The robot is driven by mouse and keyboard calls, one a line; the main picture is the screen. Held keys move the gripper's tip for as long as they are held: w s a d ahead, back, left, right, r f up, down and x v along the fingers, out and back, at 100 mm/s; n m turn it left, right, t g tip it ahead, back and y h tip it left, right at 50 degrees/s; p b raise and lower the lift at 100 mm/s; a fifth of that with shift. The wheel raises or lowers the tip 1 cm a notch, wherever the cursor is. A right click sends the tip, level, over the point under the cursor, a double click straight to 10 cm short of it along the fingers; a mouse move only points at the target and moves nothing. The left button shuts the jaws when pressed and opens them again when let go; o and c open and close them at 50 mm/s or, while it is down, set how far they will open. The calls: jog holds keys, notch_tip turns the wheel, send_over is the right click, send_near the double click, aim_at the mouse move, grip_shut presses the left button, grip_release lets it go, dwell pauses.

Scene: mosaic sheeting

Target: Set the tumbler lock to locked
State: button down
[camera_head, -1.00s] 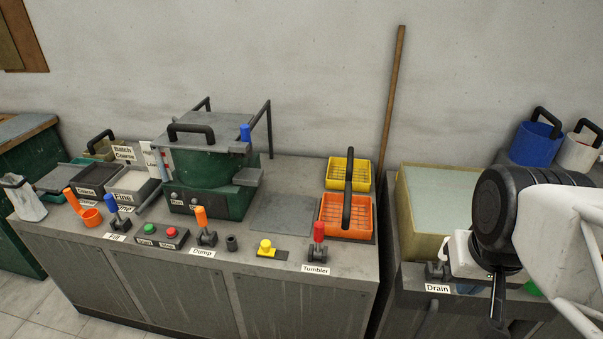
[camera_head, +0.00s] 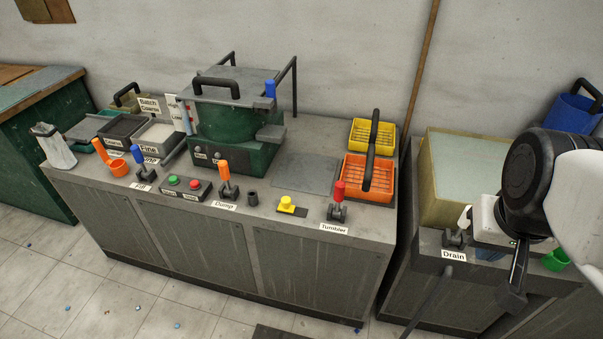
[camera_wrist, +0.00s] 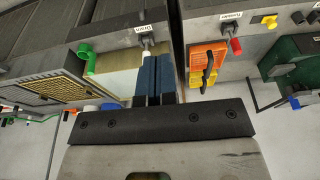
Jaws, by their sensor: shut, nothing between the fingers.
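A lever with a red handle (camera_head: 339,192) stands upright at the front right of the grey bench, behind a label reading "Tumbler" (camera_head: 334,229). It also shows in the wrist view (camera_wrist: 236,46). A yellow knob (camera_head: 287,203) on a dark plate sits just left of it. Which way counts as locked cannot be read. My gripper (camera_head: 511,302) is shut and empty, well to the right of the red lever, in front of the "Drain" unit. In the wrist view my gripper's dark blue fingers (camera_wrist: 154,66) are together, apart from the bench.
Orange (camera_head: 366,178) and yellow (camera_head: 371,136) baskets stand behind the red lever. An orange-handled lever (camera_head: 224,174) stands to the left. A green drum machine (camera_head: 235,125) is further back. The "Drain" lever (camera_head: 454,237) is near my arm. Floor in front is clear except small bits and a dark mat.

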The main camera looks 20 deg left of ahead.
jog(key=c, duration=1.8)
grip_release()
jog(key=shift+o, duration=1.2)
jog(key=o, duration=0.5)
jog(key=shift+w+a, duration=0.15)
jog(key=shift+w, duration=0.25)
jog(key=o, duration=0.3)
jog(key=w+a+n, duration=0.1)
jog(key=w+a, duration=0.1)
jog(key=w, duration=0.2)
jog(key=w+a+n, duration=0.1)
jog(key=w+a, duration=0.1)
jog(key=w, duration=0.2)
jog(key=w+a+f+n, duration=0.1)
jog(key=w+a, duration=0.1)
jog(key=w, duration=0.2)
jog(key=shift+a+f+n+g, duration=0.1)
jog(key=shift+a+n+g, duration=0.05)
jog(key=shift+n+g, duration=0.15)
jog(key=n+g, duration=0.2)
jog(key=n, duration=0.8)
send_over(286, 199)
jog(key=f, duration=2.7)
jog(key=shift+d, duration=0.35)
jog(key=shift+a+f, duration=0.4)
